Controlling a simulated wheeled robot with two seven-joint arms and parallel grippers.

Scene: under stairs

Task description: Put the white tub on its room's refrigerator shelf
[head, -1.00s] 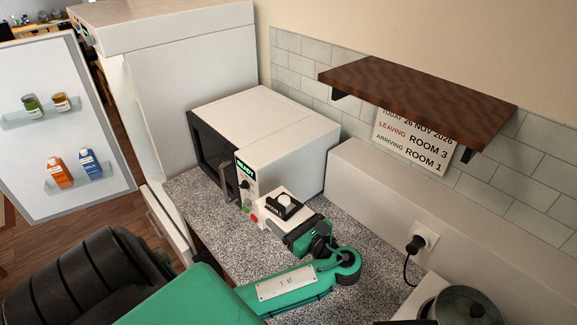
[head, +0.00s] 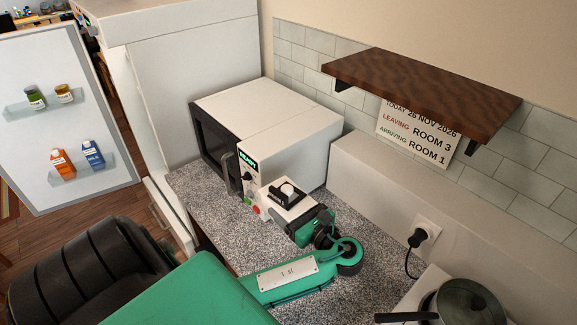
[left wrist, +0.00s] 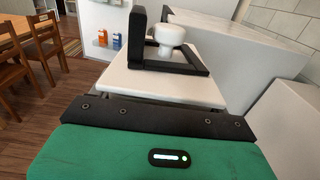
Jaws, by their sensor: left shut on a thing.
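My left gripper (head: 287,192) is over the speckled counter, in front of the microwave. It is shut on a small round white thing, which looks like the white tub (head: 288,189). In the left wrist view the white tub (left wrist: 170,38) sits upright between the black fingers (left wrist: 168,50). The refrigerator (head: 195,85) stands at the back left. Its door (head: 70,190) is open, with two door shelves: jars on the upper shelf (head: 50,107), cartons on the lower shelf (head: 78,172). The refrigerator's inside is hidden. My right gripper is not in view.
The white microwave (head: 285,125) stands between my gripper and the refrigerator. A wooden wall shelf (head: 420,95) overhangs at right, above a room sign (head: 418,132). A pot (head: 468,303) and a socket with a plug (head: 425,233) are lower right. The near counter (head: 355,300) has bare space.

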